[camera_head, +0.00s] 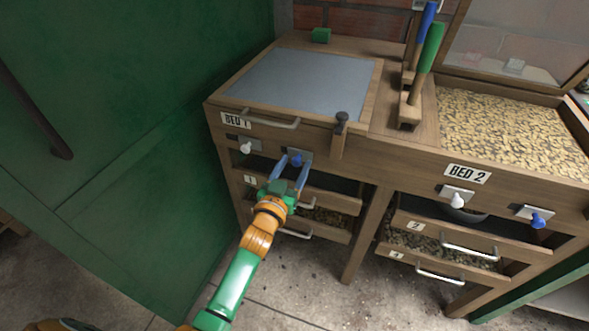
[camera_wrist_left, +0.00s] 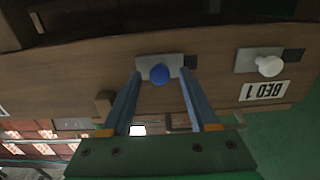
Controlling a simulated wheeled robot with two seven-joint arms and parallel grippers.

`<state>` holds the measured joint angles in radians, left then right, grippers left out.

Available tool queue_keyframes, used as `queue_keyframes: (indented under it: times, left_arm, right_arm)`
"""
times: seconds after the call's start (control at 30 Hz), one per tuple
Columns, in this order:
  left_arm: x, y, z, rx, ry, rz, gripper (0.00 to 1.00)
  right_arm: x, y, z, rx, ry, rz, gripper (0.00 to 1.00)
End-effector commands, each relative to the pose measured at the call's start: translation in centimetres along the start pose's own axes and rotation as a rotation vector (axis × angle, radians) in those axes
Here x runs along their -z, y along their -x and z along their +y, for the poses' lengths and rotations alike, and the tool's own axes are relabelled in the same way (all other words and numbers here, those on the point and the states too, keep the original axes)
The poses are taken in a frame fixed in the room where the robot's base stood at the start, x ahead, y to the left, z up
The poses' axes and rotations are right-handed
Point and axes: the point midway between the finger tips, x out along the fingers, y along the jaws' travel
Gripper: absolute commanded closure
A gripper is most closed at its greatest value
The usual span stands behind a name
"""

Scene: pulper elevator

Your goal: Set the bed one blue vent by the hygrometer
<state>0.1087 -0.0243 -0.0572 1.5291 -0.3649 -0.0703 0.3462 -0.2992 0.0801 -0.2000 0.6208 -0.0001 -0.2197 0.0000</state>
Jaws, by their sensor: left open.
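The bed one blue vent knob (camera_head: 296,161) sits on a small grey slide plate on the front rail, right of a white knob (camera_head: 245,148) and the BED 1 label (camera_head: 236,120). My left gripper (camera_head: 291,167) is open at the blue knob, with one finger on each side of it. In the left wrist view the blue knob (camera_wrist_left: 159,74) shows between the two fingertips, with a visible gap on both sides. A dark slot shows beside its plate. I cannot make out a hygrometer in either view.
The bed one lid (camera_head: 310,80) is closed, with a handle and a dark-topped latch (camera_head: 341,125). BED 2 (camera_head: 467,173) at right has its own white knob (camera_head: 457,200) and blue knob (camera_head: 537,220). Two hand tools stand between the beds. A green wall (camera_head: 130,120) stands close at left.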

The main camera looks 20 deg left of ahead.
Motion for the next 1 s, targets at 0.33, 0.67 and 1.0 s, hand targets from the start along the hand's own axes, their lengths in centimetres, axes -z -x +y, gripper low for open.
queue_keyframes:
  times: [0.33, 0.67, 1.0]
  left_arm:
    - [-0.02, -0.56, 0.01, 0.000, 0.000, -0.002, 0.48]
    - [-0.06, -0.54, 0.02, 0.000, 0.000, -0.002, 1.00]
    - [-0.11, -0.52, 0.02, 0.000, 0.000, -0.003, 1.00]
  right_arm:
    - [-0.01, -0.10, 0.00, 0.000, 0.000, 0.000, 0.50]
    - [-0.05, -0.10, -0.01, 0.000, 0.000, -0.001, 0.50]
    - [-0.09, -0.11, -0.02, 0.000, 0.000, -0.002, 0.50]
